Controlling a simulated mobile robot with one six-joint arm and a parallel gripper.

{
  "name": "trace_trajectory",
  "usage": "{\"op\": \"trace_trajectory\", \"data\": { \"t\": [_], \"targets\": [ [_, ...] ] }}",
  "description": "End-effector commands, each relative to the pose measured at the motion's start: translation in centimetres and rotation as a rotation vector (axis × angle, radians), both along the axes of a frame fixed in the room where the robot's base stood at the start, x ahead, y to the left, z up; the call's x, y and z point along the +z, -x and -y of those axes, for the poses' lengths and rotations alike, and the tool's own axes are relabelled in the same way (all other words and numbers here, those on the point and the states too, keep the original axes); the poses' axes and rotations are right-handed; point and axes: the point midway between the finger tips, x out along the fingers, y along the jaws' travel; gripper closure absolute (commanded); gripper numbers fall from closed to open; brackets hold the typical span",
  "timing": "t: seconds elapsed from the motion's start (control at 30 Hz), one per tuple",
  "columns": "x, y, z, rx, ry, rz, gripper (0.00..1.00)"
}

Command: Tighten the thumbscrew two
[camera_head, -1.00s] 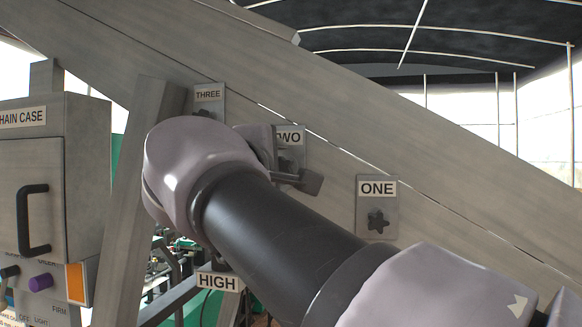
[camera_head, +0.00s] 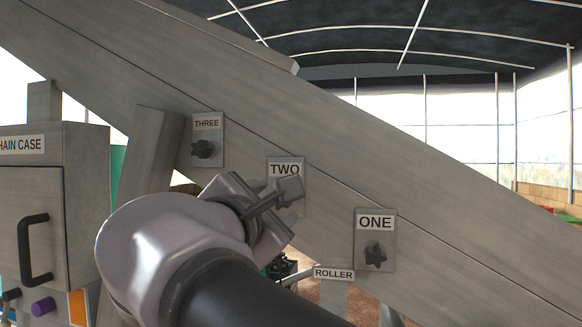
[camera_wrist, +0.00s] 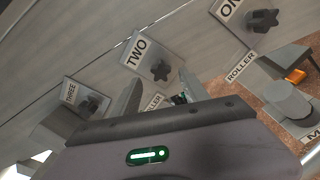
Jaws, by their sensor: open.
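Thumbscrew two is a dark star-shaped knob (camera_wrist: 160,70) on a grey plate labelled TWO (camera_wrist: 136,52), fixed to the sloping grey beam. In the head view the TWO plate (camera_head: 286,169) shows, but my gripper covers its knob. My gripper (camera_head: 274,203) is open and empty in front of that plate. In the wrist view its fingers (camera_wrist: 160,96) show at the lower edge, and the knob lies beyond them, apart from them.
Plate THREE with its knob (camera_head: 203,149) is up the beam to the left; plate ONE with its knob (camera_head: 375,253) is down to the right. A ROLLER label (camera_head: 333,274) sits below. A grey chain case (camera_head: 30,190) stands at left, beside a slanted post (camera_head: 150,150).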

Motion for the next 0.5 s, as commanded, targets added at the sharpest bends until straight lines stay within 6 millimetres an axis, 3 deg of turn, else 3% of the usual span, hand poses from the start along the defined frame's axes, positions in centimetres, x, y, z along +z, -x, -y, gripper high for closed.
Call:
{"op": "trace_trajectory", "data": {
  "t": [0.03,0.2,0.5],
  "targets": [
    [1.2,0.0,0.0,0.000,0.100,-0.026,0.47],
    [0.3,0.0,0.0,0.000,0.307,-0.074,0.47],
    [-0.2,-0.1,0.1,0.000,0.311,-0.075,0.47]
  ]
}}
